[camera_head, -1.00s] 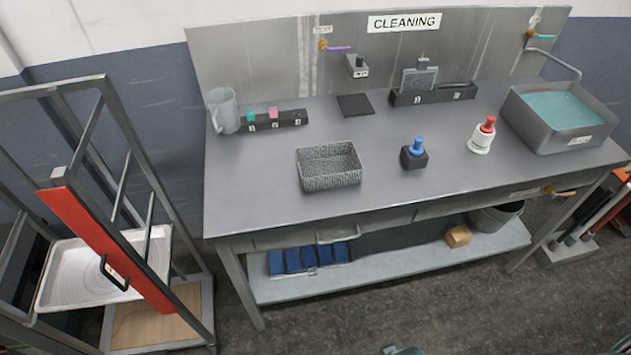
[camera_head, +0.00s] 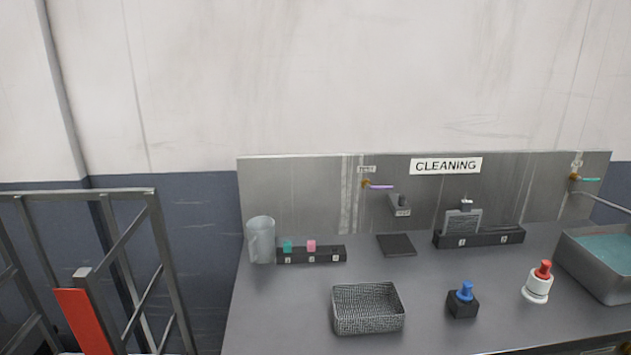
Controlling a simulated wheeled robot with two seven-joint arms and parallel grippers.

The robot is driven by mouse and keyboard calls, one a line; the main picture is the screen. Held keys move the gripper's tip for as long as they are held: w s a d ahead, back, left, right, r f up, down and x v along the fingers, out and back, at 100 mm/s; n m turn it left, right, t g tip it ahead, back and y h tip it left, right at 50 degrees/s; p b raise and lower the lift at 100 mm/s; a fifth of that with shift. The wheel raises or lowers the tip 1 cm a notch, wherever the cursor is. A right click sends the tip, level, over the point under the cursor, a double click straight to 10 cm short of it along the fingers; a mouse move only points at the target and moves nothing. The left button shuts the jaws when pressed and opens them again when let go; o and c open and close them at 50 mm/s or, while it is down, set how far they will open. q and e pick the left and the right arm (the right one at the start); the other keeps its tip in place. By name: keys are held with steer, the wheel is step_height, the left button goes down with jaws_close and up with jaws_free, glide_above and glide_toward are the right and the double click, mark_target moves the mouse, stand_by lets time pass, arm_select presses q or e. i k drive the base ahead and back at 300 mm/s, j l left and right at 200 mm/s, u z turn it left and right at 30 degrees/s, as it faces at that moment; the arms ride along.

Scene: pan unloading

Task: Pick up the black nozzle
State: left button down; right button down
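I cannot single out the black nozzle with certainty. A black rack (camera_head: 311,256) with several labelled slots stands at the back left of the table. A teal piece (camera_head: 287,246) and a pink piece (camera_head: 311,246) stick up from it; at its right slot, any black piece would blend in and I cannot tell. A small grey wall holder (camera_head: 400,207) with a dark top is on the backsplash. A black block with a blue top (camera_head: 463,301) stands at the front right of the table. Neither of my grippers is in view.
A grey jug (camera_head: 261,240) stands left of the rack. A wire basket (camera_head: 368,309), black pad (camera_head: 396,245), longer black rack (camera_head: 479,238), white-and-red bottle (camera_head: 538,284) and water basin (camera_head: 600,262) share the grey table (camera_head: 285,320). A metal frame (camera_head: 160,255) stands left.

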mark_target(401, 199)
steer(key=i+l+z, duration=0.1)
steer(key=l, duration=0.35)
steer(key=i+l, duration=0.2)
steer(key=l, duration=0.2)
steer(key=i+l+z, duration=0.15)
steer(key=l, duration=0.3)
steer(key=i+l+z, duration=0.1)
steer(key=l, duration=0.3)
steer(key=i+l, duration=0.25)
steer(key=l, duration=0.15)
steer(key=k+z, duration=0.05)
